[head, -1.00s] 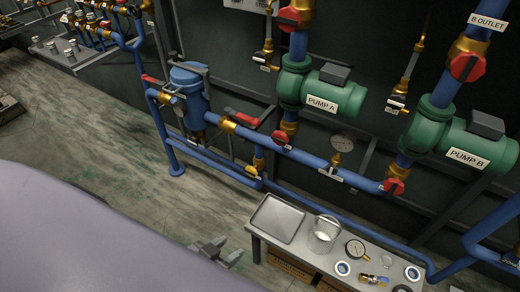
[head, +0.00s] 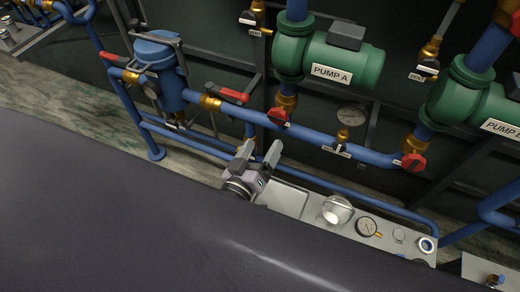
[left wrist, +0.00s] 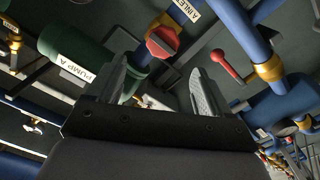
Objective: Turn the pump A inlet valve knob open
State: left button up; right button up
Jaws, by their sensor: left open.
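The pump A inlet valve knob is a red faceted knob (head: 279,117) on a brass fitting below the green pump A (head: 340,62). In the left wrist view the red knob (left wrist: 162,42) is beside a label reading "A INLET" (left wrist: 185,10). My left gripper (head: 259,151) is open and empty, below and slightly left of the knob and apart from it. In the left wrist view the knob lies beyond the gap between the two fingers (left wrist: 157,68). My right gripper is not in view.
A blue pipe (head: 320,142) runs below the knob, with a red lever handle (head: 231,96) to the left and another red knob (head: 413,162) to the right.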

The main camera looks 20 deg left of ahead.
aim_at(277, 119)
pick_arm(q)
jog(key=w+b, duration=0.1)
jog(key=w, duration=0.2)
jog(key=w+b, duration=0.2)
jog(key=w, duration=0.1)
jog(key=w+b, duration=0.1)
jog(key=w, duration=0.2)
jog(key=shift+w+f, duration=0.15)
jog(key=shift+f, duration=0.1)
jog(key=shift+w+r, duration=0.1)
jog(key=c, duration=1.1)
jog(key=shift+o, duration=0.2)
jog(key=n, duration=0.3)
jog(key=shift+b, duration=0.3)
jog(key=shift+n, duration=0.9)
